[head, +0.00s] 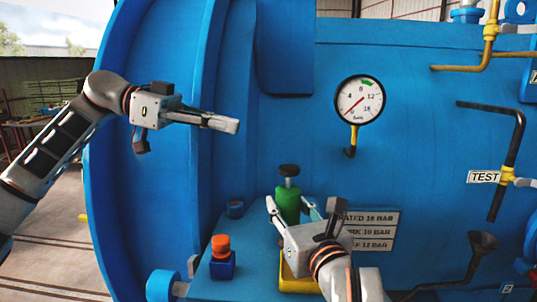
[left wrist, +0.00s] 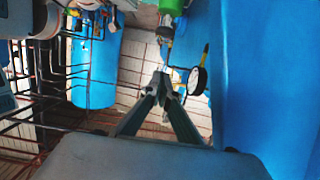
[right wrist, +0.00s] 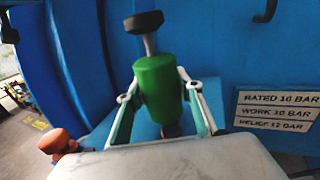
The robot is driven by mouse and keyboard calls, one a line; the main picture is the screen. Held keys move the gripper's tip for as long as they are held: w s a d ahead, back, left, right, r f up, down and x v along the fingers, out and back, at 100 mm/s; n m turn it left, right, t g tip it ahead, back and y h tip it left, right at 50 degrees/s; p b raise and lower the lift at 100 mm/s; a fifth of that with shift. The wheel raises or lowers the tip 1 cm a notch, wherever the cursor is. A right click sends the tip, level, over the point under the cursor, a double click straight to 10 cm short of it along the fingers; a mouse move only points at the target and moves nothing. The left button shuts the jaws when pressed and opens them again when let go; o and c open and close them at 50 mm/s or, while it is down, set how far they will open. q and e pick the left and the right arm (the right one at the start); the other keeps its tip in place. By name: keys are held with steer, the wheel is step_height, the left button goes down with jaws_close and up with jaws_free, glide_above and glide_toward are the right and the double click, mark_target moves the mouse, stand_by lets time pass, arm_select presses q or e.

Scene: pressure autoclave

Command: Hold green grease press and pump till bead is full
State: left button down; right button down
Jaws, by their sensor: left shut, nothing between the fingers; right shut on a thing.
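The green grease press (head: 288,203) stands upright, with a dark knob (head: 289,170) on a rod at its top. It also shows in the right wrist view (right wrist: 159,85). My right gripper (head: 294,207) is shut on the green body, one finger on each side; the press's lower end is partly hidden by the gripper. My left gripper (head: 238,126) is shut and empty, up and to the left of the knob, apart from it. Its closed fingertips show in the left wrist view (left wrist: 162,78). I cannot make out a grease bead in any view.
A blue block with an orange-red cap (head: 221,262) stands on the blue ledge, left of my right gripper. A yellow tray (head: 297,286) lies below that gripper. A pressure gauge (head: 360,100), a rating plate (head: 371,229) and a black TEST lever (head: 518,130) are on the blue vessel.

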arm_select(q)
glide_above(289, 178)
steer(key=f+v, duration=0.1)
steer(key=v, duration=0.2)
steer(key=f, duration=0.2)
steer(key=shift+w+d+f, duration=0.1)
steer(key=shift+w+f, duration=0.1)
steer(key=shift+f, duration=0.35)
steer(key=shift+w+d+f, duration=0.1)
steer(key=shift+w+f, duration=0.05)
steer(key=shift+f, duration=0.45)
steer(key=shift+a+f, duration=0.15)
steer(key=shift+f, duration=0.7)
steer(key=shift+f, duration=1.4)
